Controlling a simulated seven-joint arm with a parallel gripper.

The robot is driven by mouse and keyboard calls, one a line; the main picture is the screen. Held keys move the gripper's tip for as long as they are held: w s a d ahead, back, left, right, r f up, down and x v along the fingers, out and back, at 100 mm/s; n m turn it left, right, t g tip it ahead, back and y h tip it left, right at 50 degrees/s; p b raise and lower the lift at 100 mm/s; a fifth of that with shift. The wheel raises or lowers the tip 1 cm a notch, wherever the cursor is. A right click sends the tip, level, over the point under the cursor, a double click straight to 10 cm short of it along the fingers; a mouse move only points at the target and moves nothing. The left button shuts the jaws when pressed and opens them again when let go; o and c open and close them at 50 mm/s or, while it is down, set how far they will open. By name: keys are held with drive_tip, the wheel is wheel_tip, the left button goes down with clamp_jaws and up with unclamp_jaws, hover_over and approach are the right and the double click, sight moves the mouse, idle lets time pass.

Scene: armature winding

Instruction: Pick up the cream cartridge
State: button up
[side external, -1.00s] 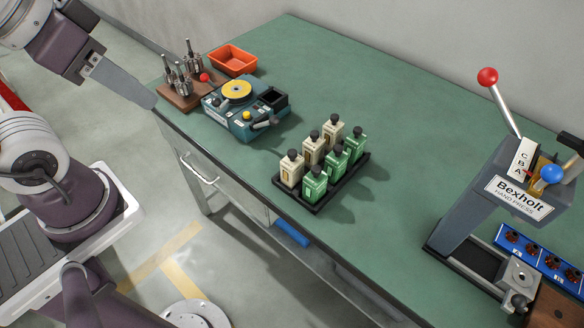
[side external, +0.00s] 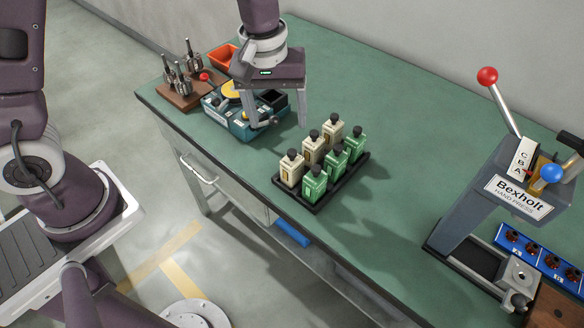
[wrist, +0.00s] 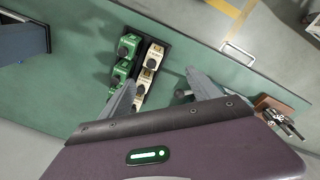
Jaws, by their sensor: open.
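Several cream cartridges with black knobs stand upright in a row in a black tray (side external: 318,208); the nearest cream cartridge (side external: 291,171) is at the tray's left front. Several green cartridges (side external: 314,184) stand in a parallel row to their right. My gripper (side external: 278,122) is open and empty, above the teal machine and left of the tray, apart from the cartridges.
The teal machine (side external: 231,124) with a yellow disc sits under my gripper. An orange bin (side external: 221,56) and a wooden block of metal tools (side external: 183,96) stand behind it. The Bexholt hand press (side external: 512,190) and a blue rack (side external: 540,258) stand at right. The green tabletop between is clear.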

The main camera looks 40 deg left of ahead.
sight(290, 152)
drive_tip(key=shift+n+g, duration=0.6)
drive_tip(key=shift+n, duration=0.3)
drive_tip(key=f, duration=0.2)
drive_tip(key=w+d+f, duration=0.1)
drive_tip(key=f, duration=0.5)
drive_tip(key=shift+w+d+f, duration=0.25)
drive_tip(key=shift+w+d, duration=0.05)
drive_tip(key=shift+d, duration=0.1)
wheel_tip(290, 152, down, 7)
drive_tip(key=shift+w+d+r, duration=0.1)
drive_tip(key=shift+w, duration=0.05)
drive_tip(key=c, duration=1.5)
drive_tip(key=shift+o, duration=0.2)
wheel_tip(290, 152, up, 10)
drive_tip(key=shift+r, duration=0.1)
